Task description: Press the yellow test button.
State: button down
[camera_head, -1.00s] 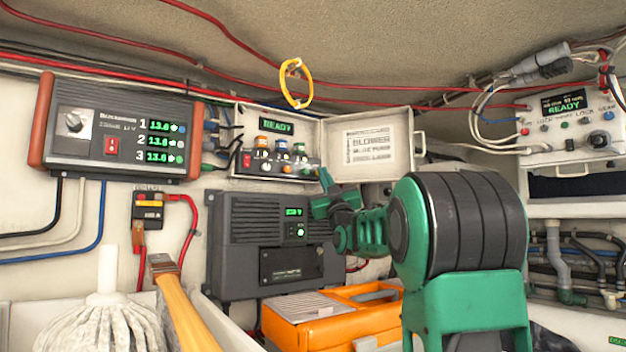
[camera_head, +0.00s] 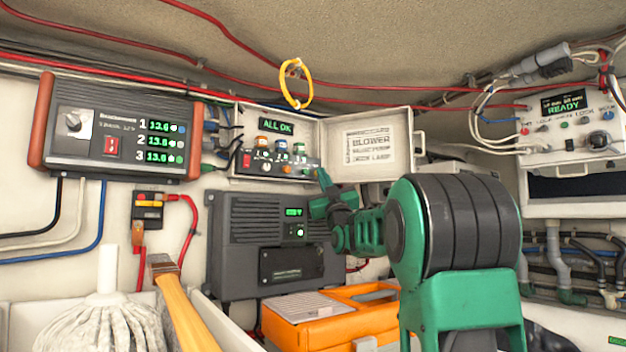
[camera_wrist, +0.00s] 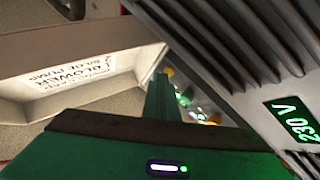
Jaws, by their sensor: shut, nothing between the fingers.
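A small open panel box (camera_head: 235,160) on the back wall holds a row of coloured caps and small controls under a green display reading "ALL OK" (camera_head: 277,126). I cannot tell for certain which control is the yellow test button. My gripper (camera_head: 323,179) is shut and empty, its tip at the box's lower right corner. In the wrist view my gripper (camera_wrist: 163,75) points at the box's small controls, with a yellow spot beside the tip and an orange one further right. Whether the tip touches anything is not clear.
The box's open lid (camera_head: 368,145) stands to the right of my gripper. A dark grey 230 V unit (camera_head: 235,270) lies just below. A three-row charger (camera_head: 120,130) is at left and another panel (camera_head: 570,125) at right. An orange case (camera_head: 330,318) sits in front.

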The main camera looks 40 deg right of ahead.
jog(key=shift+s, duration=0.8)
jog(key=s, duration=0.5)
jog(key=shift+a, duration=0.2)
dwell(1.0)
